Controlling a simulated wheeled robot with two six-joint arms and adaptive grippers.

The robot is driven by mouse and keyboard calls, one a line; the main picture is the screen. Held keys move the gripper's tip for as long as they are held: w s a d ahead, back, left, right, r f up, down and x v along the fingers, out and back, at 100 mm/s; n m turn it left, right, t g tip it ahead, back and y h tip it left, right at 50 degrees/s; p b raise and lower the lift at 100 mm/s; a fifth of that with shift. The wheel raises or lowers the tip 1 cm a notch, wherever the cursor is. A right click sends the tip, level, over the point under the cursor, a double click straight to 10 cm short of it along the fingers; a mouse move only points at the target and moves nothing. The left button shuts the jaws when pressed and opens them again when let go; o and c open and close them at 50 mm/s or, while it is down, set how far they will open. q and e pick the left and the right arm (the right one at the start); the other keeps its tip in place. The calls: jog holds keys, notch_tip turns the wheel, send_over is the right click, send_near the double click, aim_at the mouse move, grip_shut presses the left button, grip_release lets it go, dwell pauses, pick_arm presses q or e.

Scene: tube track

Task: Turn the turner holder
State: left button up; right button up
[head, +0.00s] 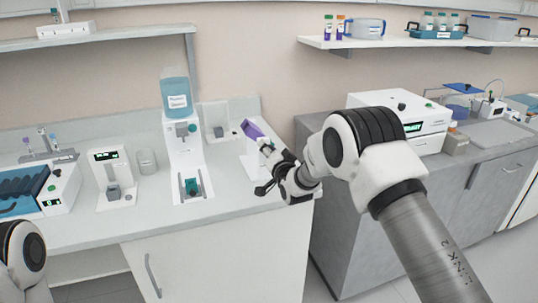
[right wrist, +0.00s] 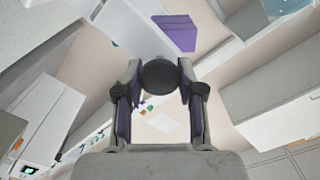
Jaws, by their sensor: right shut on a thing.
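A purple holder piece (head: 252,130), which I take for the turner holder, tilts above a white stand (head: 250,166) at the right end of the white bench. In the right wrist view it is a flat purple plate (right wrist: 177,33) beyond my fingers. My right gripper (head: 268,150) is at this stand, just right of and below the purple piece. In the right wrist view my right gripper (right wrist: 159,77) is shut on a dark round knob (right wrist: 160,75) between its two fingertips. The gripper partly hides the stand in the head view. My left gripper is out of view.
A dispenser with a blue bottle (head: 176,93) stands left of the stand, with a small white device (head: 217,120) behind. More devices (head: 112,178) stand further left. A grey counter (head: 365,190) carrying a white machine (head: 400,120) is at right. The bench front is clear.

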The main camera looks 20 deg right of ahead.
jog(key=n+b, duration=0.4)
jog(key=n, duration=0.2)
jog(key=shift+a+n, duration=0.15)
jog(key=shift+n, duration=0.15)
jog(key=n+b, duration=0.3)
jog(key=n, duration=0.3)
jog(key=shift+a, duration=0.1)
jog(key=n+b, duration=0.1)
jog(key=n, duration=0.3)
jog(key=shift+b, duration=0.4)
jog(key=n+b, duration=0.1)
jog(key=n, duration=0.2)
jog(key=shift+a+f+n, duration=0.1)
jog(key=shift+n, duration=0.2)
jog(key=n+b, duration=0.1)
jog(key=n, duration=0.2)
jog(key=shift+b, duration=0.3)
jog(key=shift+n+b, duration=0.4)
jog(key=shift+n, duration=1.2)
jog(key=o, duration=1.1)
jog(key=shift+a+f, duration=0.1)
